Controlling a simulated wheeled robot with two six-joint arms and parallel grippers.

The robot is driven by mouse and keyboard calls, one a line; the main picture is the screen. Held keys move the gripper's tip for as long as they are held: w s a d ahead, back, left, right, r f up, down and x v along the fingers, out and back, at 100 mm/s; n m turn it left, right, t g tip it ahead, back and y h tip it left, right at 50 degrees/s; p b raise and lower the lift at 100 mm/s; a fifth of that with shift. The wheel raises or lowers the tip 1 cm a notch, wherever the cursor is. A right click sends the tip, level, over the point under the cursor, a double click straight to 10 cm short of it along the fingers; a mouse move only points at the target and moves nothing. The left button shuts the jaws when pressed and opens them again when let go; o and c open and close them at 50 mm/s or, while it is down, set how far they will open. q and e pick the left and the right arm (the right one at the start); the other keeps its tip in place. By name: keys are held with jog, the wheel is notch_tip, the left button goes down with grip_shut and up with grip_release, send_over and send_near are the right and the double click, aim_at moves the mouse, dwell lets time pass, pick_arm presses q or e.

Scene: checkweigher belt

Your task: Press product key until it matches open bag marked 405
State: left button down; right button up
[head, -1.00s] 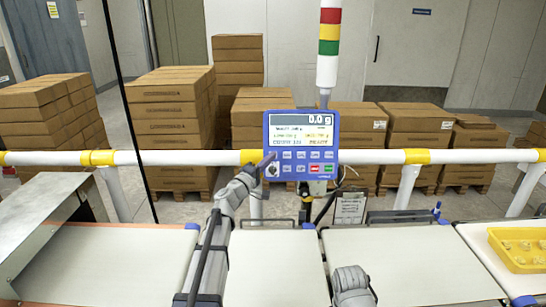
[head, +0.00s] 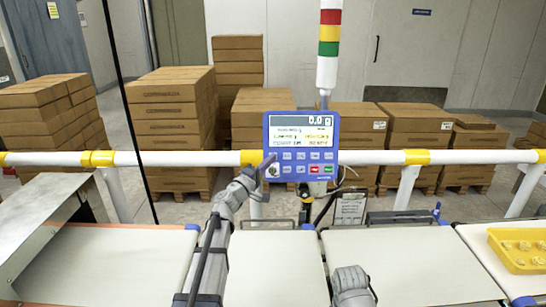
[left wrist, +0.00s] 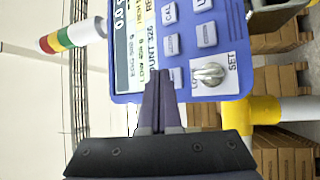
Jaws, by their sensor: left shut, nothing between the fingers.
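The blue checkweigher panel (head: 301,146) has a lit screen (head: 301,131) reading 0.0 g above rows of keys. Smaller screen lines are too blurred to read surely in the head view. My left gripper (head: 270,160) is shut and empty, its tips at the panel's left edge beside the upper key row. In the left wrist view the shut fingertips (left wrist: 158,73) lie over the panel between the screen and a grey key (left wrist: 175,78), partly covering that area. I cannot tell whether they touch a key. No bag marked 405 is recognisable.
A silver knob (left wrist: 208,73) marked SET sits near the fingers. A white and yellow rail (head: 205,157) runs behind the belts (head: 400,262). A clipboard (head: 350,208) hangs below the panel. A yellow crate (head: 497,251) of small items stands right. Carton stacks (head: 172,120) stand behind.

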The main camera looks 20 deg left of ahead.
pick_arm(q)
jog(key=shift+s, duration=0.1)
jog(key=shift+s+d+r+p, duration=0.25)
jog(key=shift+s, duration=0.5)
jog(key=shift+s+d+r+p, duration=0.2)
jog(key=shift+s, duration=0.55)
jog(key=shift+s+d+r+p, duration=0.25)
jog(key=shift+s, duration=0.5)
jog(key=shift+s, duration=0.1)
dwell(1.9)
jog(key=s, duration=0.2)
jog(key=s+d+r+p, duration=0.1)
jog(key=shift+s, duration=0.2)
jog(key=shift+w, duration=0.15)
jog(key=w+a+f+b, duration=0.2)
jog(key=w, duration=0.6)
jog(key=shift+a+f, duration=0.2)
dwell(1.9)
